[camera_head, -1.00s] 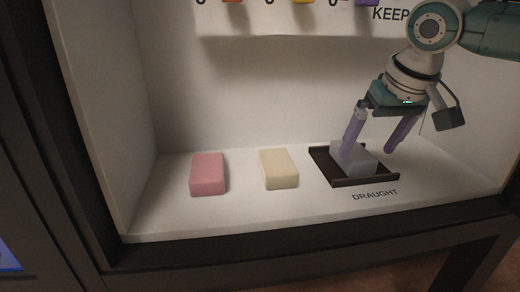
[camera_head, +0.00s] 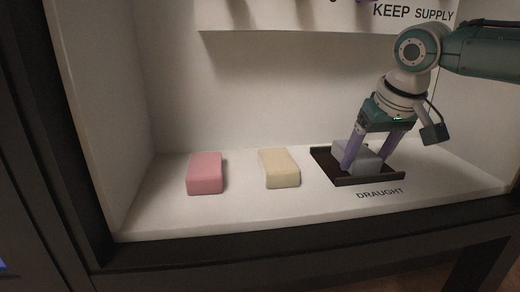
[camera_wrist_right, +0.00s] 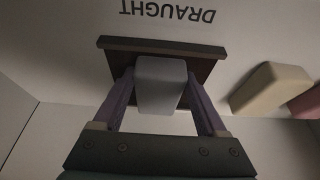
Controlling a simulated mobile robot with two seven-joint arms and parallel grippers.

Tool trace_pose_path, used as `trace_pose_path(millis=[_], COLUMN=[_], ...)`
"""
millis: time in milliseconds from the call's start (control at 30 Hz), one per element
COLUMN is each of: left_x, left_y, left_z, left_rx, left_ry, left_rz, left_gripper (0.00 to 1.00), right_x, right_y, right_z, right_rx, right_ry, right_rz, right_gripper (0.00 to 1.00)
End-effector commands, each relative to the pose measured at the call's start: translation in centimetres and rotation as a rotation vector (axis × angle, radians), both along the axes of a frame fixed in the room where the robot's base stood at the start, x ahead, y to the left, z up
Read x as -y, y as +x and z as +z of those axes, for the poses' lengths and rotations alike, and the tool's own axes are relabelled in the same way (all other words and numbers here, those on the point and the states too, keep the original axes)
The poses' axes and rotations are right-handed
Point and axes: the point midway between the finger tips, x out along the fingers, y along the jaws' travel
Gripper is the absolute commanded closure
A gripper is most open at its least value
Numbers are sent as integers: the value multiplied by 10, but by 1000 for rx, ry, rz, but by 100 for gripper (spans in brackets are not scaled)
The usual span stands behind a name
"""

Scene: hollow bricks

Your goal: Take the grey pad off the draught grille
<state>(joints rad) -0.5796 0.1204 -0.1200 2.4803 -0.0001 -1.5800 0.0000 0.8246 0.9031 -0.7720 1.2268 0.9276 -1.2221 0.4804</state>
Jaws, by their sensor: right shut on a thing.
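The grey pad (camera_head: 368,161) is a pale block at the draught grille, a dark, low-rimmed tray (camera_head: 323,159) behind the DRAUGHT label. My right gripper (camera_head: 364,164) comes down from above, and its two purple fingers are shut on the pad's sides. In the right wrist view the pad (camera_wrist_right: 161,84) sits between the fingers, with the dark grille (camera_wrist_right: 205,66) beyond it. I cannot tell whether the pad still touches the grille. My left gripper is not in view.
A cream block (camera_head: 279,167) and a pink block (camera_head: 205,173) lie on the white floor to the left. A shelf edge marked KEEP SUPPLY (camera_head: 330,43) overhangs the back. White floor between the blocks is clear.

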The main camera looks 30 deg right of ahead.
Motion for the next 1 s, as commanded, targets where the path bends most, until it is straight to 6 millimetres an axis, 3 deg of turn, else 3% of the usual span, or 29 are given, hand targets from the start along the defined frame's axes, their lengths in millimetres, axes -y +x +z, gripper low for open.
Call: trace_pose_path(millis=[33, 300, 567, 1000], left_x=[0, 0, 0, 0], left_y=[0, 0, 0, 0], left_z=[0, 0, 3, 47], left_rx=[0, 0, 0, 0], left_ry=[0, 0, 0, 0], left_rz=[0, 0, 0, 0], left_gripper=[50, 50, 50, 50], right_x=[0, 0, 0, 0], right_y=[0, 0, 0, 1], right_z=[0, 0, 5, 88], right_rx=[0, 0, 0, 1], right_ry=[0, -1, 0, 1], right_rz=[0, 0, 0, -1], right_gripper=[50, 80, 80, 80])
